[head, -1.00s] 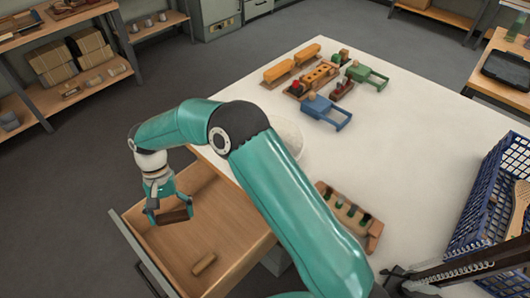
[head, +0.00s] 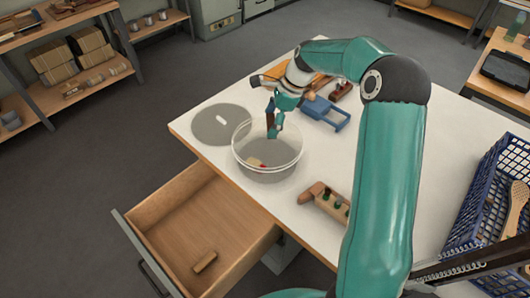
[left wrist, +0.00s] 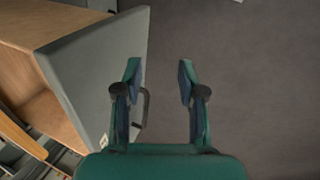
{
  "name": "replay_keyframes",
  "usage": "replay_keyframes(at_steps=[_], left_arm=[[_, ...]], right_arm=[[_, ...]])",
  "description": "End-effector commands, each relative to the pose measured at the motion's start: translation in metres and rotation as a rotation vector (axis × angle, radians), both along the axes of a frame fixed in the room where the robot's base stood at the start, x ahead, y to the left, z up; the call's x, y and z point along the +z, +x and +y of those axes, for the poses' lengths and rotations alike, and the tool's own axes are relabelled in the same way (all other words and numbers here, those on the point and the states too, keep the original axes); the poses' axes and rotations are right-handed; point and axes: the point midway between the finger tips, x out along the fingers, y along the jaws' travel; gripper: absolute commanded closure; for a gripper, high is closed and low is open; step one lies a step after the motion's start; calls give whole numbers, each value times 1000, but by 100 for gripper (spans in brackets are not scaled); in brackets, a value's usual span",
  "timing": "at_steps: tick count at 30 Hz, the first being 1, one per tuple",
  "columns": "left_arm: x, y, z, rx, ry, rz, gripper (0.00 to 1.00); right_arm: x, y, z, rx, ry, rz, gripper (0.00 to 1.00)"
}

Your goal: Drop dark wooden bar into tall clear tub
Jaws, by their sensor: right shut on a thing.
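The tall clear tub (head: 240,158) stands upright on the white table by the open drawer, with small light and red pieces in its bottom. My right gripper (head: 275,130) points down at the tub's far side and is shut on the dark wooden bar (head: 270,113), which is held steeply upright. The fingertips overlap the tub's opening; I cannot tell whether they are below the rim. My left gripper (left wrist: 159,75) is open and empty in the left wrist view, over the grey floor beside the drawer front (left wrist: 90,75).
A grey disc (head: 210,132) lies left of the tub. The open drawer (head: 165,234) holds a small wooden block (head: 205,261). A peg holder (head: 333,205) sits in front, a blue tray-like piece (head: 325,113) behind, and a blue crate (head: 480,205) at the right.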

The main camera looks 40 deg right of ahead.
Motion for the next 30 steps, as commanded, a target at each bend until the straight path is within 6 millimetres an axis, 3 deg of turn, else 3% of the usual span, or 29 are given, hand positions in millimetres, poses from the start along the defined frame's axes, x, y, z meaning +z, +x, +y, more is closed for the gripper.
replay_keyframes(at_steps=[5, 19, 30], left_arm=[[-6, 0, 0, 0, 0, 0, 60], [-51, 0, 0, 0, 0, 0, 60], [-54, 0, 0, 0, 0, 0, 60]], right_arm=[[-6, -5, -9, -18, 0, 0, 36], [-54, -5, -8, -14, -1, 0, 36], [-59, -4, -7, -13, -1, 0, 36]])
